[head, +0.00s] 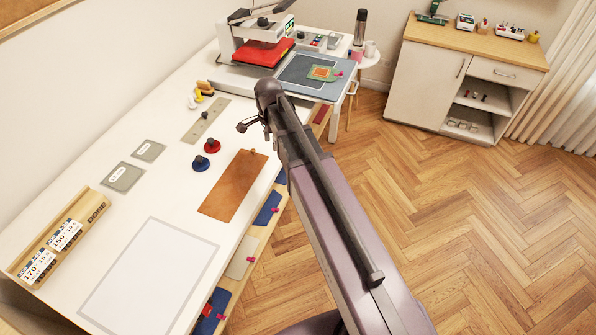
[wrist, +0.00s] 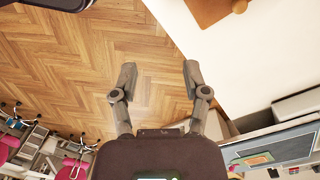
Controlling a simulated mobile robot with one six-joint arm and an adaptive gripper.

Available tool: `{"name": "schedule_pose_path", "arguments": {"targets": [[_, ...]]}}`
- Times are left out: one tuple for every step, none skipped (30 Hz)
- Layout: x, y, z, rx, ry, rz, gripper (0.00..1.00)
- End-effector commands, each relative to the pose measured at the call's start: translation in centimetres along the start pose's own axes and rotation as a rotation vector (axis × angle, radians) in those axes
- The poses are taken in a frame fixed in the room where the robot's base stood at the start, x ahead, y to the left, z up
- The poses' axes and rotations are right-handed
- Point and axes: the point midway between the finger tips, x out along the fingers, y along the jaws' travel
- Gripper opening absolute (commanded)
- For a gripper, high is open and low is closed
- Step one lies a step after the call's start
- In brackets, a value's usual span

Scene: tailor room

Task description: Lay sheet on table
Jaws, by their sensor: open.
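The long white table (head: 75,215) fills the left of the head view. A brown sheet (head: 233,184) lies flat on it near its right edge, with a small tan knob at its far end. The brown sheet also shows at the top of the wrist view (wrist: 207,10). A grey-outlined rectangle (head: 150,280) on the near tabletop is bare. Blue, pale and red sheets with pink knobs, including a blue one (head: 267,208), lie in slots under the table edge. My gripper (wrist: 157,76) is open and empty, over the floor beside the table in the wrist view.
A heat press (head: 263,52) with a red pad stands at the far end, beside a blue-grey mat (head: 312,76). Red (head: 212,146) and blue (head: 201,163) knobbed pieces stand near the brown sheet. A wooden tray (head: 58,240) with number cards sits left. Floor on the right is clear.

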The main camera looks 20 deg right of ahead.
Motion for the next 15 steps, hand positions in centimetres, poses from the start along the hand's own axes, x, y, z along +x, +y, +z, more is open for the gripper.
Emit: {"name": "schedule_pose_path", "arguments": {"targets": [[0.1, 1.4, 0.0, -0.065, 0.003, -0.002, 0.6], [0.1, 1.9, 0.0, -0.11, 0.004, -0.003, 0.6], [0.1, 2.6, -0.1, -0.169, 0.007, -0.004, 0.6], [0.1, 3.2, -0.1, -0.213, 0.008, -0.005, 0.6], [0.1, 3.7, -0.1, -0.258, 0.01, -0.006, 0.6], [0.2, 4.4, -0.2, -0.317, 0.012, -0.007, 0.6], [0.2, 4.9, -0.2, -0.361, 0.014, -0.008, 0.6], [0.2, 5.4, -0.2, -0.406, 0.016, -0.009, 0.6], [0.2, 6.1, -0.2, -0.465, 0.019, -0.01, 0.6], [0.2, 6.7, -0.2, -0.509, 0.021, -0.01, 0.6], [0.3, 7.2, -0.3, -0.554, 0.023, -0.011, 0.6], [0.3, 7.9, -0.3, -0.612, 0.026, -0.011, 0.6], [0.3, 8.4, -0.3, -0.657, 0.029, -0.011, 0.6], [0.3, 8.9, -0.3, -0.701, 0.031, -0.011, 0.6], [0.3, 9.6, -0.3, -0.76, 0.034, -0.011, 0.6]]}}
